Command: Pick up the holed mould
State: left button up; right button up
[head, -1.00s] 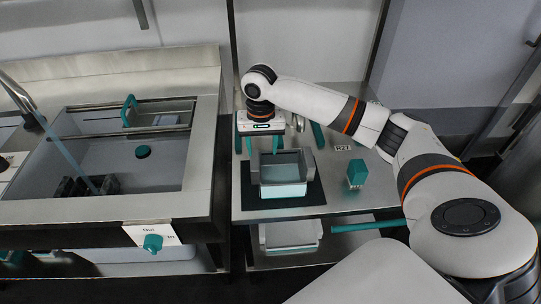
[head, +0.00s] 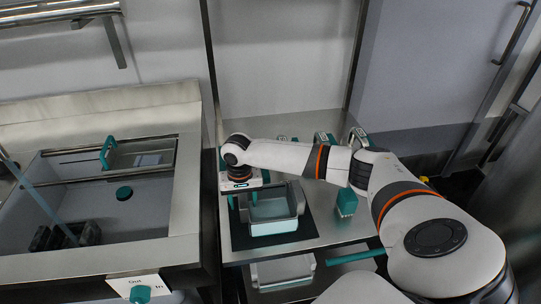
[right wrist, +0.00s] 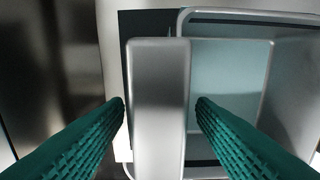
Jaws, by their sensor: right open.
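A grey open-topped box-shaped mould (head: 275,226) with a pale blue-green front stands on a black mat. I cannot make out any holes in it. My right gripper (head: 243,202) points down at the mould's left side, its teal fingers open. In the right wrist view, the fingers (right wrist: 163,103) are on either side of a flat grey metal flange (right wrist: 158,85) at the mould's edge, with gaps visible on both sides. The mould's inside (right wrist: 228,85) shows at right. My left gripper is not in view.
The black mat (head: 240,238) lies on a steel table. A teal block (head: 347,202) stands at right. Another grey tray (head: 283,270) sits on the shelf below. A steel vat (head: 150,205) with a teal-handled piece (head: 108,152) is at left.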

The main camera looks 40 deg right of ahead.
notch_tip(320, 180, down, 2)
jog(key=shift+c, duration=0.2)
jog(key=shift+r, duration=0.1)
grip_shut()
